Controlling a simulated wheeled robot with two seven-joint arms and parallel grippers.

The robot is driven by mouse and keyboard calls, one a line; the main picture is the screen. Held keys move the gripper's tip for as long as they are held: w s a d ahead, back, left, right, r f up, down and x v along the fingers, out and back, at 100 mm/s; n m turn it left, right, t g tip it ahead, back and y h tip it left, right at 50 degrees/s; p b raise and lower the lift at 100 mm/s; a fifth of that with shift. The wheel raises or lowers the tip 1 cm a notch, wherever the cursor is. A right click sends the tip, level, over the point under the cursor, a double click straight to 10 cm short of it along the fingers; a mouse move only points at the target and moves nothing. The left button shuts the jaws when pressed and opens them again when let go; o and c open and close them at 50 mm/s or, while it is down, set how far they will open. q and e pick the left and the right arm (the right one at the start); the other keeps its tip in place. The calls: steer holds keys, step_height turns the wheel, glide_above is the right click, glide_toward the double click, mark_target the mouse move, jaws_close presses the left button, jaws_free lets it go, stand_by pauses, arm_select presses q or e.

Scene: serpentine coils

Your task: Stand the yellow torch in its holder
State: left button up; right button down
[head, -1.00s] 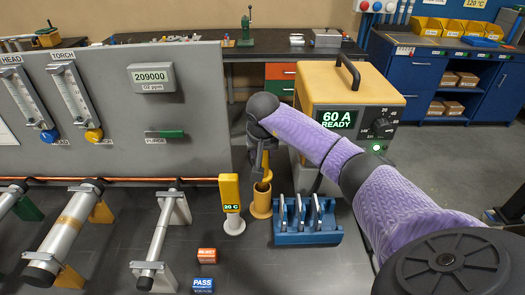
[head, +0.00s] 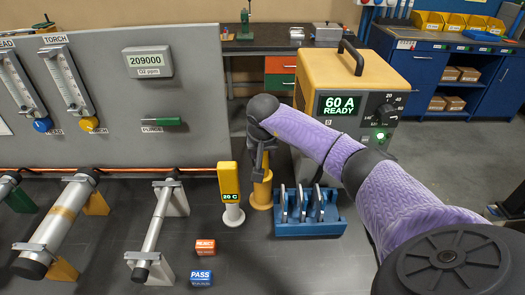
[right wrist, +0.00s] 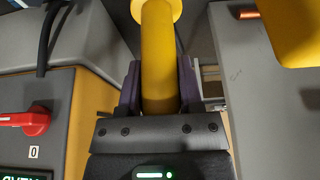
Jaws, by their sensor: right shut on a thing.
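My right gripper (head: 261,168) points down beside the welding machine. In the right wrist view my right gripper (right wrist: 159,90) has its fingers on both sides of a plain yellow cylinder, which I take for the torch (right wrist: 158,60), and is shut on it. A round yellow flange (right wrist: 156,9) shows at its far end. In the head view a yellow upright piece with a round foot, seemingly the holder (head: 261,200), stands directly below the gripper. My fingers cover its top, so I cannot tell whether the torch is seated inside. My left gripper is out of view.
A yellow meter (head: 229,183) on a white foot stands close left. A blue rack (head: 308,227) stands just right. The yellow welding machine (head: 375,85) is behind and right, the grey panel (head: 130,105) left. REJECT (head: 205,246) and PASS (head: 201,276) blocks lie in front.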

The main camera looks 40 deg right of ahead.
steer(key=shift+c, duration=0.9)
jaws_free()
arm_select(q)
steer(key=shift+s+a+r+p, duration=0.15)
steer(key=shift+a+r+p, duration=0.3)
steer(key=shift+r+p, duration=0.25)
arm_select(e)
steer(key=v, duration=1)
